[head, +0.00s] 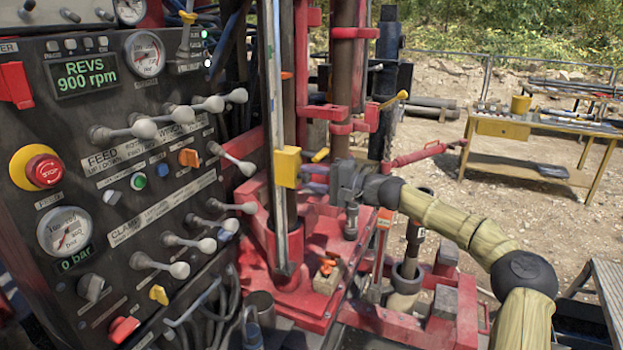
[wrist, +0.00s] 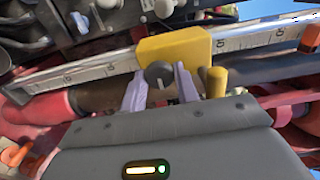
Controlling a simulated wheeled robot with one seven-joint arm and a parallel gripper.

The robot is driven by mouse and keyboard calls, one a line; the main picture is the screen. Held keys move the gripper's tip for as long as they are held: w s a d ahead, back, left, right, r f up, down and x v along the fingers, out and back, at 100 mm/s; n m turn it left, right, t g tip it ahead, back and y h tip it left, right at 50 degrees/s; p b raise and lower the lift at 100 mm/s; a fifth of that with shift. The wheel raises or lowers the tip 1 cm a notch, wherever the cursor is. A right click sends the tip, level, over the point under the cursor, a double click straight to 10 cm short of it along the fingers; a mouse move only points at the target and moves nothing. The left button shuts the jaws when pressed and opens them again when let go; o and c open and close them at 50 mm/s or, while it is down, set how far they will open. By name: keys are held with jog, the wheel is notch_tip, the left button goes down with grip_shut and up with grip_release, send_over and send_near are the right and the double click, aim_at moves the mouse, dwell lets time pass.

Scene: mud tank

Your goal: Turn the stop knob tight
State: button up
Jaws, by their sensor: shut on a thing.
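The stop is a yellow block (head: 287,167) on an upright silver scale rail (head: 274,90). In the wrist view the yellow block (wrist: 174,48) carries a round dark grey knob (wrist: 159,73) on its near face. My gripper (head: 308,178) reaches in from the right, level with the block. In the wrist view the two pale lavender fingers of my gripper (wrist: 160,88) stand on either side of the knob and are shut on it. In the head view the knob is hidden by the block and fingers.
A yellow peg (wrist: 217,82) stands close to the right finger in the wrist view. A control panel (head: 115,240) with several levers fills the left. Red rig frames and a dark pipe (head: 341,80) stand behind the rail. A yellow workbench (head: 500,128) is far right.

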jog(key=shift+d+r, duration=0.1)
jog(key=o, duration=0.9)
jog(key=shift+w, duration=0.1)
jog(key=b+v, duration=0.5)
jog(key=v, duration=1.2)
jog(key=shift+d, duration=0.15)
